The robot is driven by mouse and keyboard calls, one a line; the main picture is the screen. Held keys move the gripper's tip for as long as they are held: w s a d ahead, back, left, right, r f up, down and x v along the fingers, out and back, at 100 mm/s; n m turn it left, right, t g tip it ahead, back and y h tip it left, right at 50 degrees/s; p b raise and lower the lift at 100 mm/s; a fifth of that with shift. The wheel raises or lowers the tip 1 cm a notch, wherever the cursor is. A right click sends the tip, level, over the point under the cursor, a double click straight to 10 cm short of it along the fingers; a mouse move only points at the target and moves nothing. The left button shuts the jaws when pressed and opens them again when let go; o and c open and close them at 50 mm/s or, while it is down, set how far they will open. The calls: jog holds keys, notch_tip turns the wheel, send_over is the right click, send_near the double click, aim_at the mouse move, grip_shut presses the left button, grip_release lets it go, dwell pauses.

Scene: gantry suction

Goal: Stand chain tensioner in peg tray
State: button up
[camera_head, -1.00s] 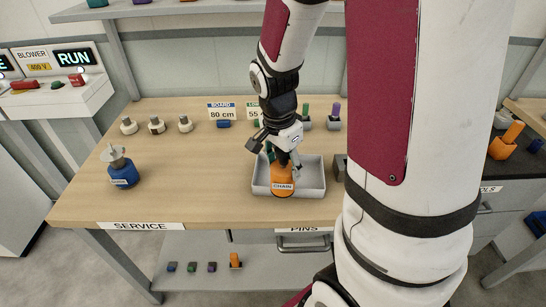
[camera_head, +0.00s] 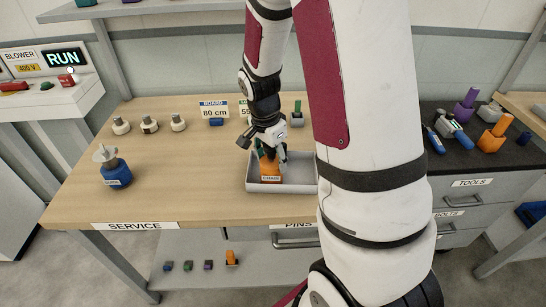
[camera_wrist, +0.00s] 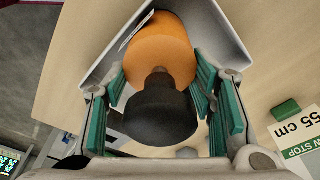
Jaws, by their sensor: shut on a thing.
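The chain tensioner (camera_head: 270,168) is an orange block with a label reading CHAIN. It stands in the left part of the grey peg tray (camera_head: 297,187). My gripper (camera_head: 268,150) reaches down over it from behind, shut on its upper part. In the wrist view the orange body (camera_wrist: 162,45) and a dark round knob (camera_wrist: 158,115) lie between the green finger pads of my gripper (camera_wrist: 160,105). The tray wall (camera_wrist: 222,28) shows behind the orange body. Whether its base rests on the tray floor is hard to tell.
A blue part with a grey top (camera_head: 115,170) stands on the table (camera_head: 200,205) at left. Several small pale knobs (camera_head: 149,124) and the 80 cm sign (camera_head: 214,108) stand at the back. My arm hides the table's right side. The left front is clear.

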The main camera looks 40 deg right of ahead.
jog(key=shift+f, duration=0.15)
jog(key=o, duration=1.6)
jog(key=r, duration=0.3)
jog(key=a+r, duration=0.1)
jog(key=r, duration=0.7)
jog(key=shift+a+r, duration=0.1)
jog(key=shift+a, duration=0.2)
jog(key=shift+s+a+r, duration=0.15)
jog(key=shift+a+r, duration=0.05)
jog(key=shift+r, duration=0.45)
jog(key=shift+s+a+r+n+t+y, duration=0.25)
jog(key=shift+s+a+r+n+t, duration=0.5)
jog(key=shift+s+a+r+n, duration=1.65)
jog(key=shift+s+a+r+n+t+y, duration=0.3)
jog(key=shift+s+a+r+n+t, duration=0.65)
jog(key=shift+s+a+n, duration=1.6)
jog(key=shift+s+a+r+n+t+y, duration=0.25)
jog(key=shift+s+a+r+n+t, duration=0.35)
jog(key=shift+s+a+r+n, duration=2)
